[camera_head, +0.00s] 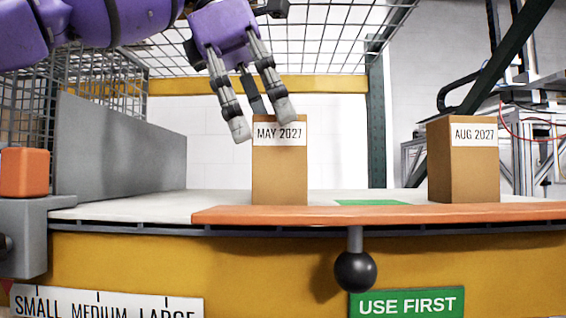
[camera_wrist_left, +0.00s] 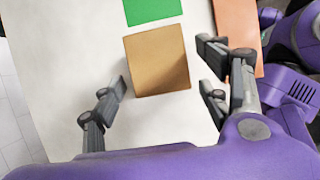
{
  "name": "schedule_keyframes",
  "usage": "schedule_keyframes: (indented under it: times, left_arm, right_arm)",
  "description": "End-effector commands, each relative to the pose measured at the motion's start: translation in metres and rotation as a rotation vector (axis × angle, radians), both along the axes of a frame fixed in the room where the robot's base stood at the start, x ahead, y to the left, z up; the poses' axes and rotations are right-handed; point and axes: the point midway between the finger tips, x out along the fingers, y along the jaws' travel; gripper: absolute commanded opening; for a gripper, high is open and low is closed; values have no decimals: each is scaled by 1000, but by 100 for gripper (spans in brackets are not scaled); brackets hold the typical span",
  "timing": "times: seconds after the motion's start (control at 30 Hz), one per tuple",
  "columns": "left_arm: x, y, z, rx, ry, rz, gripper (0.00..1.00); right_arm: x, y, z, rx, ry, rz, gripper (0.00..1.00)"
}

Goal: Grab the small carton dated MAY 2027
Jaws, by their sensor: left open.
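The brown carton labelled MAY 2027 (camera_head: 280,172) stands upright on the work surface, left of the centre in the head view. Its plain brown top shows in the left wrist view (camera_wrist_left: 158,60). My left gripper (camera_head: 262,120) is open, above and at the upper left of this carton in the head view. In the left wrist view its fingers (camera_wrist_left: 160,98) are spread to either side, below the carton in the picture, with nothing between the fingertips. Whether a fingertip touches the carton cannot be told. My right gripper is not identifiable in view.
A second carton labelled AUG 2027 (camera_head: 464,165) stands at the right. A green patch (camera_head: 370,202) lies on the surface between the cartons. A grey panel (camera_head: 120,148) and wire mesh bound the left. An orange strip (camera_head: 350,215) runs along the front edge, above a black knob (camera_head: 355,271).

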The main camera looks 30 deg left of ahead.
Motion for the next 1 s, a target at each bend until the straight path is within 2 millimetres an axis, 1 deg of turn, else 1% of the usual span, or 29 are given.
schedule_keyframes:
  times: [0.2, 0.3, 0.4, 0.57, 0.6, 1.0]
  left_arm:
    - [6, -15, -30, 2, 4, -2, 69]
    - [8, -18, -39, 1, 2, -2, 69]
    - [8, -20, -43, 0, 1, 0, 69]
    - [8, -20, -42, -1, -1, 0, 69]
    - [8, -20, -42, -1, -1, 0, 67]
    - [8, -20, -42, 0, 0, 0, 15]
  right_arm:
    - [7, 0, 2, 0, -15, 1, 0]
    - [11, 0, 4, -1, -24, 1, 0]
    - [12, -1, 5, -2, -26, 0, 0]
    - [13, -1, 5, -1, -27, -1, 0]
    - [13, 0, 5, -1, -27, -1, 0]
    - [9, -1, 3, -2, -19, -2, 0]
